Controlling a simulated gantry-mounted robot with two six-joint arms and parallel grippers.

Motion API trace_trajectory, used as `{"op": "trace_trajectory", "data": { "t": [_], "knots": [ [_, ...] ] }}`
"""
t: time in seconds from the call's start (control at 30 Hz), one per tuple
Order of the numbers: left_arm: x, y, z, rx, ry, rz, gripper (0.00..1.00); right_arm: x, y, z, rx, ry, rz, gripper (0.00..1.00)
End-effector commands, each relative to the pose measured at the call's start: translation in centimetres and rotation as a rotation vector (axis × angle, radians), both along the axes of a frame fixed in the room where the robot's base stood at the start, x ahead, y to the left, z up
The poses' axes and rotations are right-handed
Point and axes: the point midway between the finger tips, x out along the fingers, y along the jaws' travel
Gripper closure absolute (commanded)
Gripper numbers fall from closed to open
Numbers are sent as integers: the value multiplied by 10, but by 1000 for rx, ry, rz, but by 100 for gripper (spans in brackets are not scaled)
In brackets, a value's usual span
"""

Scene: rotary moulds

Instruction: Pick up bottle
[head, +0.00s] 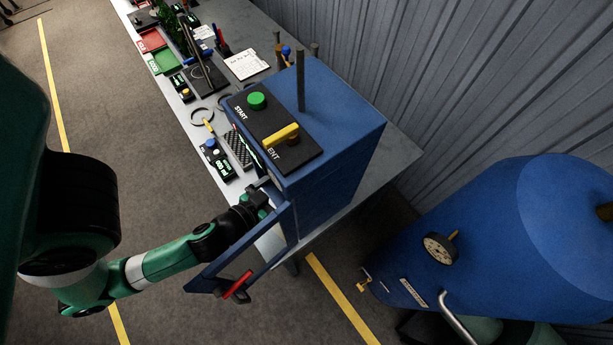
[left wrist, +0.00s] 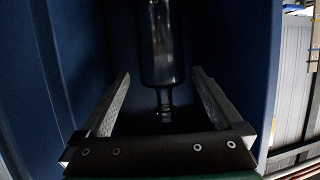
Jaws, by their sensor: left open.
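A dark, translucent bottle (left wrist: 162,45) shows in the left wrist view inside a dark blue enclosure. Its body is at the top of the picture and its narrower neck points down the picture, towards my gripper. My left gripper (left wrist: 162,76) is open, with one finger on each side of the bottle's neck and visible gaps between. In the head view my left gripper (head: 262,190) reaches into the open side of the blue machine (head: 342,165), which hides the bottle there. My right gripper is not in view.
The machine's blue door frame (head: 262,268), with a red handle (head: 238,285), stands open beside my left arm. A panel (head: 273,128) with a green button and a yellow lever is on top. The grey bench (head: 400,150) carries trays and small tools. A large blue tank (head: 480,235) stands at right.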

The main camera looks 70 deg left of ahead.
Motion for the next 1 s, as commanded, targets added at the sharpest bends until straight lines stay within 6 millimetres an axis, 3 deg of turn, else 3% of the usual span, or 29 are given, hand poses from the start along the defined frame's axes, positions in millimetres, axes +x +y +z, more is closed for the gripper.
{"op": "trace_trajectory", "data": {
  "t": [0.13, 0.47, 0.73, 1.0],
  "knots": [
    [23, 16, -3, 0, -6, 9, 0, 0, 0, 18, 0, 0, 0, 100],
    [40, 25, -15, 1, -3, 1, 0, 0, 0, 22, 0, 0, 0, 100],
    [73, 47, -30, 0, -3, 2, 0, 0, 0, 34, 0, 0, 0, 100],
    [77, 49, -34, 1, -2, 0, 0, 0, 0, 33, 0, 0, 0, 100]
  ]
}}
